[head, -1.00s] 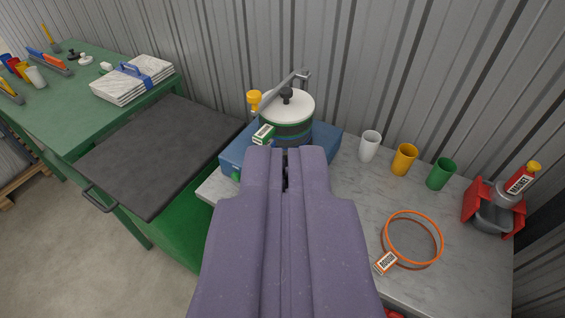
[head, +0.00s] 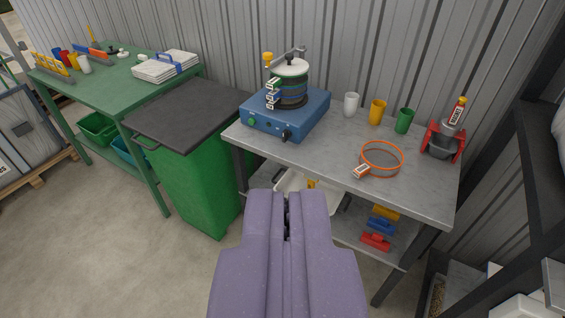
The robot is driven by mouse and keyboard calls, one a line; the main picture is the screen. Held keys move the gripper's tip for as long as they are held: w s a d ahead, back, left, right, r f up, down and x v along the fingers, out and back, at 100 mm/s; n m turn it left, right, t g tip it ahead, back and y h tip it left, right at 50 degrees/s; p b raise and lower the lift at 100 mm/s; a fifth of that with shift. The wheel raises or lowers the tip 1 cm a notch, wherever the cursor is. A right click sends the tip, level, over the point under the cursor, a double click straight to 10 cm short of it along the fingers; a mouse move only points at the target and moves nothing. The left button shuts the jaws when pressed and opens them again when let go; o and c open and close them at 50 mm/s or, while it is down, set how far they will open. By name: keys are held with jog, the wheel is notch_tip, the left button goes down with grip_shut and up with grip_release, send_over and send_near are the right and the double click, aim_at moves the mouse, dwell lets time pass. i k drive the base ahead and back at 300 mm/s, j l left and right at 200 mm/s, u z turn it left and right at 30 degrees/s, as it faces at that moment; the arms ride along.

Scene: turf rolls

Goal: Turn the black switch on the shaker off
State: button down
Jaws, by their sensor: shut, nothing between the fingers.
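The shaker has a blue base (head: 304,116) and stands on the left end of the grey table, with a stack of round sieves (head: 291,85) clamped on top. The black switch (head: 287,135) is on the front face of the base, toward its right end. A green knob or button (head: 251,121) is on the same face further left. My purple gripper (head: 287,196) is shut and empty. It shows below the shaker in the picture, in front of the table, apart from the switch. Which way the switch is turned is too small to tell.
The grey table (head: 330,148) also bears white, yellow and green cups (head: 378,111), an orange ring sieve (head: 381,158) and a red stand (head: 443,144). A green bin (head: 192,185) with a dark lid stands left. The floor at front left is clear.

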aim_at(286, 133)
jog(key=k, duration=0.4)
jog(key=i+l, duration=0.1)
jog(key=i, duration=0.5)
jog(key=i+l+u, duration=0.1)
jog(key=i, duration=0.45)
jog(key=i+l, duration=0.1)
jog(key=i, duration=0.45)
jog(key=i+l+u, duration=0.1)
jog(key=i, duration=0.5)
